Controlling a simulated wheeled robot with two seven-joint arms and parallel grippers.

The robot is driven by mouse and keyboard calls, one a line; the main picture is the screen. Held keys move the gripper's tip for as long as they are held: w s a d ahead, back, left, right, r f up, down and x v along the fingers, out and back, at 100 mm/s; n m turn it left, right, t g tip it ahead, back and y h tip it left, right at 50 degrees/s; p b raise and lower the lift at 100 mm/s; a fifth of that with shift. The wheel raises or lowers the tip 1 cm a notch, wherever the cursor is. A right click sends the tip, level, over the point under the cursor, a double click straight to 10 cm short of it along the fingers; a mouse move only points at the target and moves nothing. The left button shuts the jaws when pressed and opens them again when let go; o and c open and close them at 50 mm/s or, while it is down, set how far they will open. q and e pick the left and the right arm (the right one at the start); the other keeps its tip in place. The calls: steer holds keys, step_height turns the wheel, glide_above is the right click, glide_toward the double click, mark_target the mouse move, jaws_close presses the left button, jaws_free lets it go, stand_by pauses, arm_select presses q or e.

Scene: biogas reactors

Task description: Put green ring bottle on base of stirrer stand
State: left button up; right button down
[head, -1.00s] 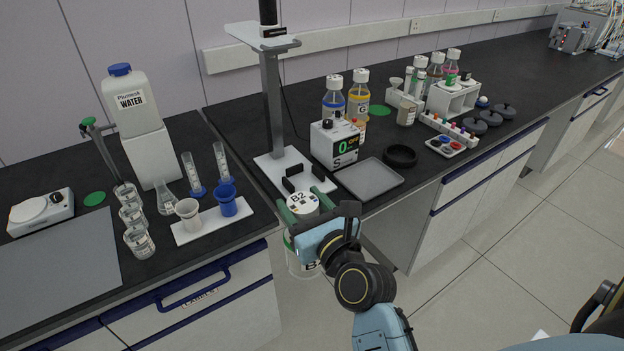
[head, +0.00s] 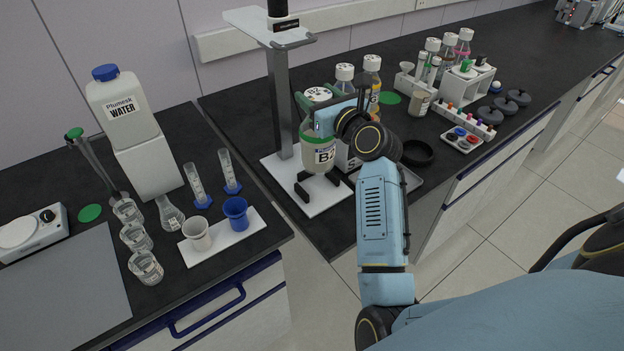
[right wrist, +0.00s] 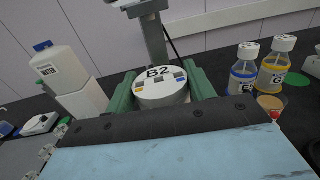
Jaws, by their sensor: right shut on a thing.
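The green ring bottle (head: 318,150) is a clear bottle with a green ring, a white cap and a label reading B2. My right gripper (head: 318,106) is shut on it near the cap. In the right wrist view, the B2 cap (right wrist: 160,84) sits between the green fingers of the gripper. The bottle is upright over the white base of the stirrer stand (head: 283,168), between the dark brackets (head: 306,190). I cannot tell whether its bottom touches the base. My left gripper is not in view.
The stand's column (head: 282,100) rises behind the bottle, with a platform (head: 270,27) above. A display box, partly hidden by my arm, and a grey tray (head: 411,180) are to the right. Blue-ring and yellow-ring bottles (head: 373,85) stand behind. Cups (head: 236,213) are at left.

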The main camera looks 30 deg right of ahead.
steer(key=shift+w+d, duration=0.2)
steer(key=shift+w, duration=0.05)
step_height(320, 180, down, 5)
steer(key=shift+r+b, duration=0.1)
steer(key=shift+b, duration=0.75)
step_height(320, 180, down, 4)
steer(key=shift+f+b, duration=0.25)
steer(key=shift+b, duration=0.55)
steer(key=shift+f, duration=0.1)
steer(key=c, duration=0.5)
jaws_free()
steer(key=shift+s+f, duration=0.1)
steer(key=shift+f, duration=0.05)
